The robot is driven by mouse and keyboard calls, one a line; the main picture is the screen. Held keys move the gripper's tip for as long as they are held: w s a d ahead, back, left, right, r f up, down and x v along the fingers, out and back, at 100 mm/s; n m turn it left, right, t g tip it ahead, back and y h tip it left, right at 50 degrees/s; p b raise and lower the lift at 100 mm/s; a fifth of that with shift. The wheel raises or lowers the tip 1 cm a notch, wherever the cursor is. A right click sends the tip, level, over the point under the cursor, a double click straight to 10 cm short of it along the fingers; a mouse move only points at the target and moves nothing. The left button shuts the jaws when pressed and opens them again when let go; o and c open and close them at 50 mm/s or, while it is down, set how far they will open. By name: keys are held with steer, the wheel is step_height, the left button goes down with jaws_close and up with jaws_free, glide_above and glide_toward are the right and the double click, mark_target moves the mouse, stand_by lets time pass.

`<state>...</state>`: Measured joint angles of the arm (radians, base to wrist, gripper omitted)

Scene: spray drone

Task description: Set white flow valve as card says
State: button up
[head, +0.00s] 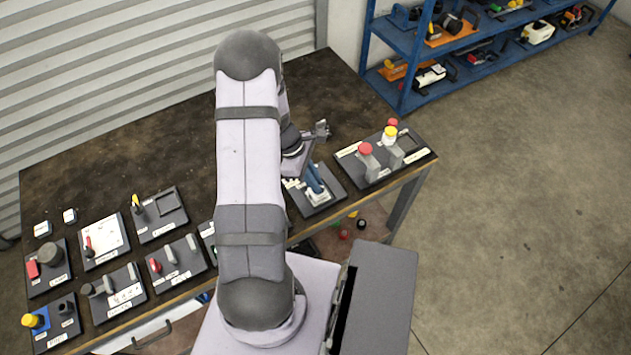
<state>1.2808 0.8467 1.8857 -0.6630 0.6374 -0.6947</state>
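My gripper (319,132) is at the end of my arm, above the right part of the dark workbench. It is small and seen side-on, so I cannot tell whether it is open or shut. Just below it is a panel (326,200) with blue levers (315,180) and white parts at their base. I cannot make out which fitting is the white flow valve. A white plate (104,232) with a red lever stands at the left of the bench. Two small whitish pieces (41,229) (69,216) lie behind it; whether either is the card is unclear, and no text is readable.
A panel with red and yellow knobs (366,149) stands right of my gripper. Several panels with levers and knobs (155,265) fill the bench's front left. My arm hides the middle. The bench's back (150,150) is clear. A blue shelf (409,50) stands at back right.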

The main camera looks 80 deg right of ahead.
steer(key=shift+d+m+y, duration=0.1)
steer(key=shift+m+y, duration=0.2)
steer(key=shift+m, duration=0.4)
jaws_close()
steer(key=m+y, duration=0.1)
steer(key=m, duration=0.2)
steer(key=shift+d+b, duration=0.1)
steer(key=shift+b, duration=0.25)
steer(key=shift+s+d+m+t+y+b, duration=0.1)
steer(key=shift+m+t+y+b, duration=0.25)
steer(key=shift+m, duration=0.75)
steer(key=shift+m+t+y+b, duration=0.25)
steer(key=shift+m+y, duration=0.1)
steer(key=shift+m, duration=0.75)
steer(key=o, duration=0.7)
jaws_free()
steer(key=shift+c, duration=0.2)
steer(key=b+v, duration=0.2)
steer(key=v, duration=0.5)
steer(key=shift+r, duration=0.15)
